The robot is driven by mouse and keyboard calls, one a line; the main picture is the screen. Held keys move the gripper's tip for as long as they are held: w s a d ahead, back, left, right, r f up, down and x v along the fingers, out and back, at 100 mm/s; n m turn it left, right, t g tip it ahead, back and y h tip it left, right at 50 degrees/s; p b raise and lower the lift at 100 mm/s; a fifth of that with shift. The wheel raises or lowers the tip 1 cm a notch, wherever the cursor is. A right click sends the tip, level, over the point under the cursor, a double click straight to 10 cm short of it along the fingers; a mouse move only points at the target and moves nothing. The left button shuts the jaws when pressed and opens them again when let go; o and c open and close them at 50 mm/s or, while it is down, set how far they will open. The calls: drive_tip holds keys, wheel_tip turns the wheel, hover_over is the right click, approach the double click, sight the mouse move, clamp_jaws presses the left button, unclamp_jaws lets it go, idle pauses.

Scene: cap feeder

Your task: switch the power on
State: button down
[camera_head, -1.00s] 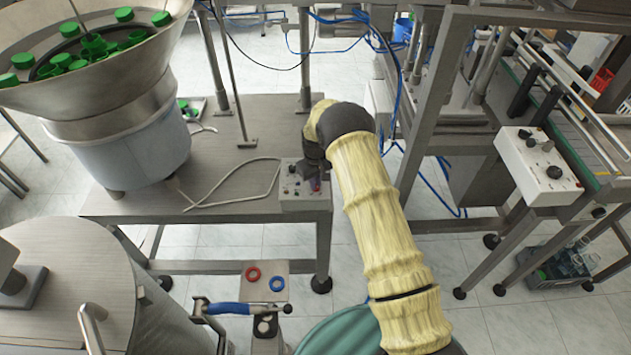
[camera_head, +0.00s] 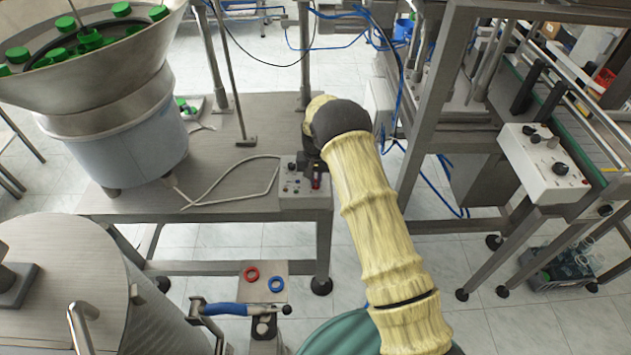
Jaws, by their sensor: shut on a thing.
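A small grey control box (camera_head: 304,207) with several knobs and buttons sits on the front right corner of the metal feeder table. My arm, in a yellow sleeve, reaches down to it from the right. My gripper (camera_head: 315,168) is at the box's upper right, shut on a small red switch (camera_head: 316,182) on its face. The dark wrist hides most of the fingers, and the switch's exact position cannot be told.
The bowl feeder (camera_head: 105,85) with green caps stands on the table (camera_head: 235,125) at left. A loose pale cable (camera_head: 225,188) lies beside the box. Another control box (camera_head: 540,165) is on the conveyor frame at right. A blue-handled lever (camera_head: 228,309) is in front.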

sight(316, 182)
drive_tip(key=m+b, duration=0.1)
drive_tip(key=m, duration=0.4)
drive_tip(key=shift+m, duration=0.4)
drive_tip(key=c, duration=1.5)
unclamp_jaws()
drive_tip(key=shift+r, duration=0.15)
wheel_tip(316, 182, up, 17)
drive_tip(key=shift+r+b, duration=0.1)
drive_tip(key=shift+b, duration=0.7)
